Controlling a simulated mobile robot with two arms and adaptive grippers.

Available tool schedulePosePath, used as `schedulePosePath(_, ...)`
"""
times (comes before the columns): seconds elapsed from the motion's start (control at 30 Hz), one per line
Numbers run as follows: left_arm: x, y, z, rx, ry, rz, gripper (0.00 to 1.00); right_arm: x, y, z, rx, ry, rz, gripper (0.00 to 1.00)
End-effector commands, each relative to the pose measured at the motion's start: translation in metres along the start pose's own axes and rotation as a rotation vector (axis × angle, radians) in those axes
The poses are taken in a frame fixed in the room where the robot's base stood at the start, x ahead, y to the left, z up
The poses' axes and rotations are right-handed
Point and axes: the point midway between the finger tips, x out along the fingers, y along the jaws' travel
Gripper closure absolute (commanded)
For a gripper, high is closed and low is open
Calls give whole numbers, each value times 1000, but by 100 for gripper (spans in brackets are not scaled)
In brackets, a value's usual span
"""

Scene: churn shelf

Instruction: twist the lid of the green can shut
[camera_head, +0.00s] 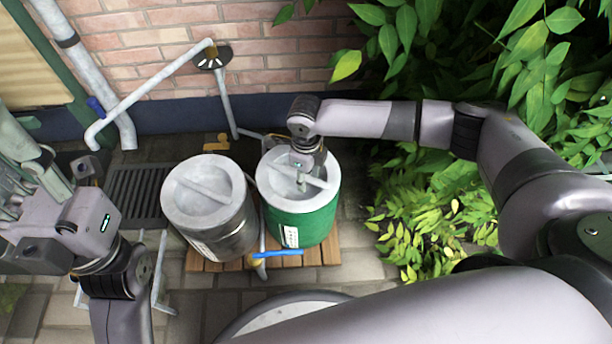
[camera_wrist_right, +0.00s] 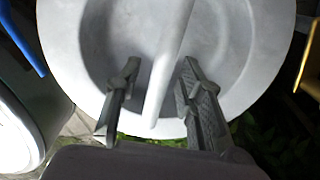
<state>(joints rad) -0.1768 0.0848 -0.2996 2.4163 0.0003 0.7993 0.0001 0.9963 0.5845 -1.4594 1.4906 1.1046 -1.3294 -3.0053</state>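The green can (camera_head: 315,226) stands upright on a wooden pallet. Its round grey lid (camera_head: 322,172) sits on top and has a raised bar across it. The lid fills much of the right wrist view (camera_wrist_right: 230,35), with the bar (camera_wrist_right: 172,60) running between my fingers. My right gripper (camera_head: 302,180) is over the lid, and its fingers also show in the wrist view (camera_wrist_right: 160,70). They are open, one on each side of the bar, with visible gaps. My left gripper (camera_head: 28,170) is at the far left, away from the cans; its finger opening is unclear.
A grey can (camera_head: 225,238) with a similar lid stands close on the left of the green can. A blue-handled tap (camera_head: 278,253) is in front. Pipes (camera_head: 152,88) and a brick wall (camera_head: 260,60) are behind. Leafy plants (camera_head: 440,200) fill the right side.

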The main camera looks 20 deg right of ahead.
Motion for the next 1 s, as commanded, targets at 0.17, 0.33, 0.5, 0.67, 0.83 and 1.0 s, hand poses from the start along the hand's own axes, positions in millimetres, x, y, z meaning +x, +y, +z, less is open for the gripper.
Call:
schedulePosePath(0.17, 0, 0, 0, 0, 2, 0, 64, -34, -1, 1, -1, -5, -2, 64)
schedulePosePath(0.33, 0, 0, 0, 0, 3, -1, 64, -71, -1, 1, -2, -6, -3, 64)
schedulePosePath(0.5, 0, 0, 0, 0, 3, -1, 64, -99, -1, 1, 0, -5, -3, 64)
schedulePosePath(0.67, 1, 0, 0, 0, 3, -1, 64, -111, 0, 0, 0, -2, -1, 64)
schedulePosePath(0.83, 1, 0, 0, 0, 4, -1, 64, -113, 0, 0, 0, -2, -1, 64)
schedulePosePath(1.0, 1, 0, -1, 0, 0, -2, 64, -108, 19, 20, 57, -88, 28, 64)
